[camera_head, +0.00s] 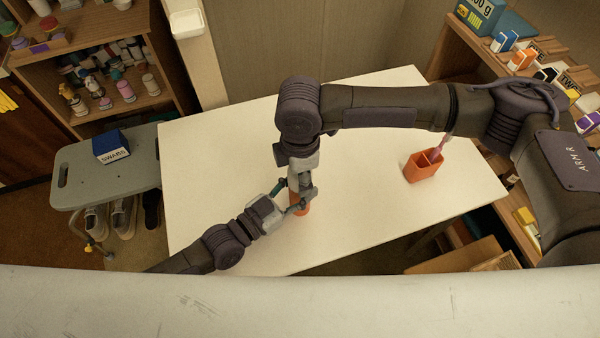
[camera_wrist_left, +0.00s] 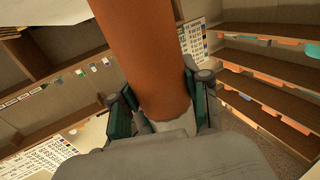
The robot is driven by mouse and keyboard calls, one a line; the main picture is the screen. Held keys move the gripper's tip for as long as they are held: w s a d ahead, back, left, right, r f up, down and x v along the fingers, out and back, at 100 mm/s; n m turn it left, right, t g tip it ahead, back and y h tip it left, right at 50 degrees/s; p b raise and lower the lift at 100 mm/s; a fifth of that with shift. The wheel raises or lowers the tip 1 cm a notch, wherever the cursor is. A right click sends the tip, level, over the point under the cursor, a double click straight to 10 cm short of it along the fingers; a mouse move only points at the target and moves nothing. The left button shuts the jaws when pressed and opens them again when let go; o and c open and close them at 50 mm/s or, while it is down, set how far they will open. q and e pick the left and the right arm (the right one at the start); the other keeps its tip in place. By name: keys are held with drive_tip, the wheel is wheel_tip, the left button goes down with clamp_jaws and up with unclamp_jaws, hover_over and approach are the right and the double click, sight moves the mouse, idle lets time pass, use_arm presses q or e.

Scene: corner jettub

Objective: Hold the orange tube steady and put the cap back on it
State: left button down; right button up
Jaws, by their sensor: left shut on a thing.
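The orange tube (camera_head: 299,209) is mostly covered by my two grippers in the head view. It fills the upper middle of the left wrist view (camera_wrist_left: 150,55). My left gripper (camera_head: 290,198) comes in from the lower left and is shut on the tube, one green-padded finger on each side of it in the left wrist view (camera_wrist_left: 160,110). My right gripper (camera_head: 301,186) points down from above, right over the tube's top end. Its fingers are too small and overlapped to tell whether they are open or shut. I cannot make out the cap in either view.
The white table (camera_head: 215,180) is largely clear. An orange divided holder (camera_head: 422,168) with a pink item (camera_head: 437,151) stands at its right. A blue swabs box (camera_head: 110,146) sits on a grey stool (camera_head: 75,177) at the left. Shelves flank the table.

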drive_tip(key=o, duration=1.4)
drive_tip(key=shift+c, duration=0.2)
drive_tip(key=shift+r, duration=0.1)
wheel_tip(320, 180, up, 12)
drive_tip(key=shift+f, duration=0.1)
use_arm(q)
drive_tip(key=shift+c, duration=2.3)
unclamp_jaws()
drive_tip(key=v, duration=1.2)
